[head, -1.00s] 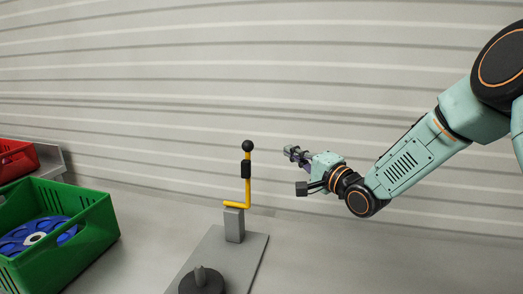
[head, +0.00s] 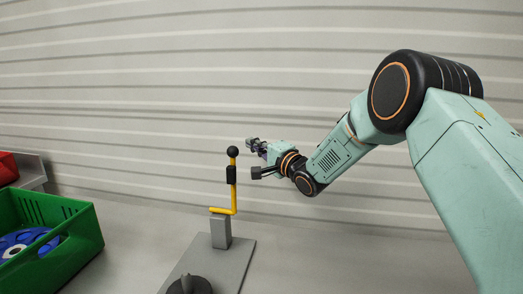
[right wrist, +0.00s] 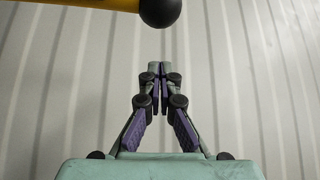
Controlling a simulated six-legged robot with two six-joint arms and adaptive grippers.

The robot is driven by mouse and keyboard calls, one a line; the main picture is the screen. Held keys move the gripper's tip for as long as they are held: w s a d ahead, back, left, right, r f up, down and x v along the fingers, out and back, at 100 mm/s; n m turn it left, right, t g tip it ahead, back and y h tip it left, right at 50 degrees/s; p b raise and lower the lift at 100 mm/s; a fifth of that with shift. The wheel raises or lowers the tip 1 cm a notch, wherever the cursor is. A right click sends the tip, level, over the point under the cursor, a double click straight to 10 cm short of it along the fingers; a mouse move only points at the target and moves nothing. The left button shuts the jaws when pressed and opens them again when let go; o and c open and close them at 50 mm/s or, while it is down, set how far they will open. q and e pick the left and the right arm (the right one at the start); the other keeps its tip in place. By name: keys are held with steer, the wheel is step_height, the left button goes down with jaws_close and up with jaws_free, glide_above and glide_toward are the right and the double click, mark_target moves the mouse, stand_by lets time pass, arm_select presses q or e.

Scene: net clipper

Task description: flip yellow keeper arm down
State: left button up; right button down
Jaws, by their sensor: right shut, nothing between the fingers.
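The yellow keeper arm (head: 234,190) stands upright on a grey post (head: 221,231), with a black ball knob (head: 233,151) on top and a black sleeve below it. My right gripper (head: 252,145) is shut and empty, just right of the knob and about level with it in the head view. In the right wrist view the shut fingertips (right wrist: 158,67) point up the picture, and the black ball (right wrist: 160,10) with a piece of the yellow arm (right wrist: 90,4) shows above them at the top edge. No contact shows. My left gripper is not in view.
The post stands on a grey base plate (head: 233,265) with a dark round part (head: 187,285) at its front. A green crate (head: 82,250) with a blue wheel (head: 30,241) stands at left. A red bin (head: 7,167) sits behind it. A ribbed wall (head: 150,80) closes the back.

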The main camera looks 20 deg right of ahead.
steer(key=a, duration=0.1)
steer(key=s+a, duration=0.2)
steer(key=shift+a+f, duration=0.1)
steer(key=shift+f, duration=0.2)
steer(key=shift+w+f, duration=0.1)
steer(key=shift+w, duration=0.1)
steer(key=shift+s, duration=0.1)
